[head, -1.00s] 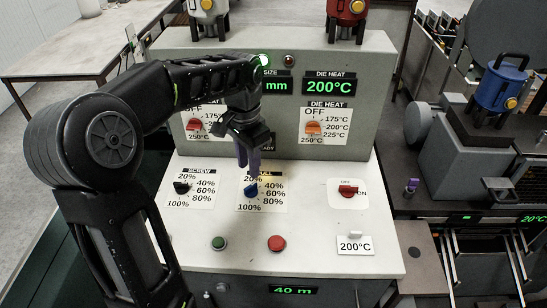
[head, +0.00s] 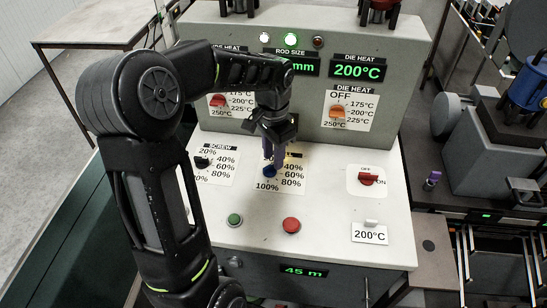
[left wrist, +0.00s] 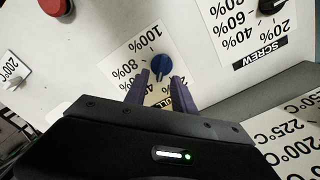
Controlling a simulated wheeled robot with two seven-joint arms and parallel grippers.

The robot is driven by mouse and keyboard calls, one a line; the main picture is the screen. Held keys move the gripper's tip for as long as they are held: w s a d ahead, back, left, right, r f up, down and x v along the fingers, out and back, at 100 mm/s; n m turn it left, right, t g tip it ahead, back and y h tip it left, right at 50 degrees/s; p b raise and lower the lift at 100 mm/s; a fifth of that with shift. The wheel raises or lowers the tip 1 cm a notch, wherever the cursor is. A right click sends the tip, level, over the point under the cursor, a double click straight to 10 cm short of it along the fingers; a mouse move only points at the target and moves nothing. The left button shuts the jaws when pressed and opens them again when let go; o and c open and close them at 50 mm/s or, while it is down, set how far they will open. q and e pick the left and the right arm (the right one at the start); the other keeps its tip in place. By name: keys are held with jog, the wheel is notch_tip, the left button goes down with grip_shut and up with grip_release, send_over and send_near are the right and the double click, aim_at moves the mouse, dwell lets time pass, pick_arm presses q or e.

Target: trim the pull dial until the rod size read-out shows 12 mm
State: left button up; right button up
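The blue pull dial (head: 269,171) sits on the sloped white panel, with a percent scale beside it; its exact setting is hard to read. The rod size read-out (head: 303,68) glows green, but my left arm hides its number and only "mm" shows. My left gripper (head: 274,160) is over the dial, pointing down. In the left wrist view its two purple fingers (left wrist: 160,80) are apart, with the blue dial (left wrist: 161,66) showing between and just beyond their tips. I cannot tell whether they touch it. My right gripper is not in view.
The black screw dial (head: 202,162) is left of the pull dial. A green button (head: 235,219) and a red button (head: 291,225) are in front, and a red switch (head: 369,179) is to the right. The length counter (head: 303,271) reads 45 m.

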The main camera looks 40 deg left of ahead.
pick_arm(q)
jog(key=shift+f, duration=1)
jog(key=shift+c, duration=0.3)
grip_shut()
